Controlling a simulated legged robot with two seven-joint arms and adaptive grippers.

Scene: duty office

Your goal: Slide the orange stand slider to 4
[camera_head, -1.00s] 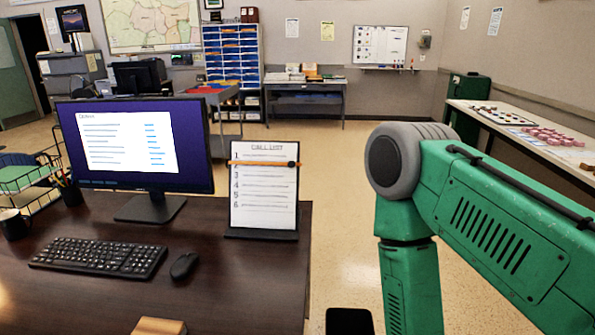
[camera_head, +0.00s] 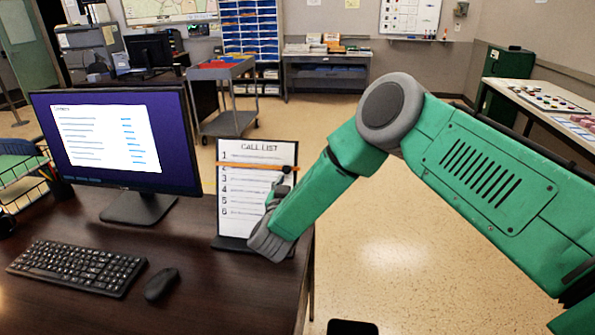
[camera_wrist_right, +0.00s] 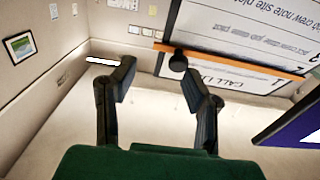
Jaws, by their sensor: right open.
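A white call list board (camera_head: 240,205) with rows numbered 1 to 6 stands upright on the desk. The orange slider (camera_head: 240,166) lies across it near the top, around rows 1 and 2. It also shows in the right wrist view (camera_wrist_right: 235,62), where the board is upside down and a dark round knob (camera_wrist_right: 178,62) sits on the bar. My right gripper (camera_head: 284,188) is just in front of the board's right side, below the slider's right end. In the wrist view its fingers (camera_wrist_right: 157,72) are open and empty, with the knob by the right-hand fingertip. My left gripper is not in view.
A monitor (camera_head: 120,140) stands left of the board, with a keyboard (camera_head: 78,267) and a mouse (camera_head: 161,284) in front on the dark desk (camera_head: 215,300). The desk's right edge is close beside the board. Open floor (camera_head: 400,240) lies to the right.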

